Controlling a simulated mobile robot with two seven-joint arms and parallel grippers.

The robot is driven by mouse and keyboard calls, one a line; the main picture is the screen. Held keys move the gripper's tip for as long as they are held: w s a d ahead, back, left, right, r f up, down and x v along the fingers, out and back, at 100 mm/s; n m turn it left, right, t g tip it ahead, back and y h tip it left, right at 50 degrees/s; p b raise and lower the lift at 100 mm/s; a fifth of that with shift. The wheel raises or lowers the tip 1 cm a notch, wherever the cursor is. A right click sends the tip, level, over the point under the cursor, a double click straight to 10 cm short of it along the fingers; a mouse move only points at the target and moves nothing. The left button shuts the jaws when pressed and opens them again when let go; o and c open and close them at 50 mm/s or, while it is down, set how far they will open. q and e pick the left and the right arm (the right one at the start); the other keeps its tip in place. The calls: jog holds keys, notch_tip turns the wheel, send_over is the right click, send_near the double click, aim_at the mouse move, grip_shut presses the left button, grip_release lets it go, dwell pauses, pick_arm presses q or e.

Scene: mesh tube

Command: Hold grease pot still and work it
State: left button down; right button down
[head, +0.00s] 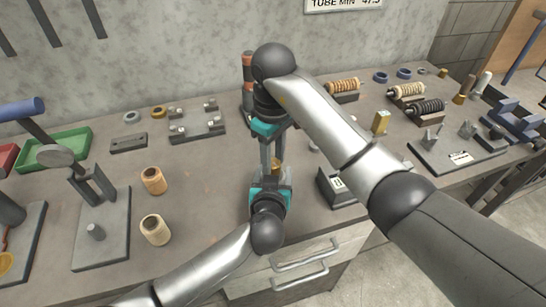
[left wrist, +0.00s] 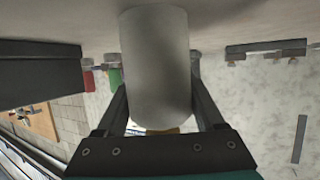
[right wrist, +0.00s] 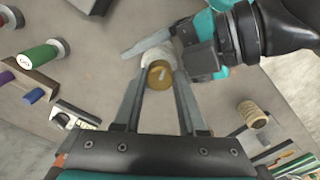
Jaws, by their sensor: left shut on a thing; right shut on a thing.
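The grease pot is a pale grey cylinder (left wrist: 157,65) with a brass-coloured cap (right wrist: 160,74). It stands near the front of the bench; in the head view only a bit of the cap (head: 277,164) shows between my grippers. My left gripper (left wrist: 158,105) is shut on the grey body from the front side. My right gripper (head: 272,160) comes down from above and is shut on the brass cap, with its fingers on either side of it in the right wrist view (right wrist: 160,82). Most of the pot's body is hidden in the head view.
A grey block stand (head: 105,215) and green tray (head: 62,150) are farther left. A dark labelled block (head: 335,185) is close on the right. Several coils (head: 408,92) and parts line the back.

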jog(key=shift+a+r, duration=0.1)
dwell(0.3)
jog(key=shift+c, duration=2.3)
grip_release()
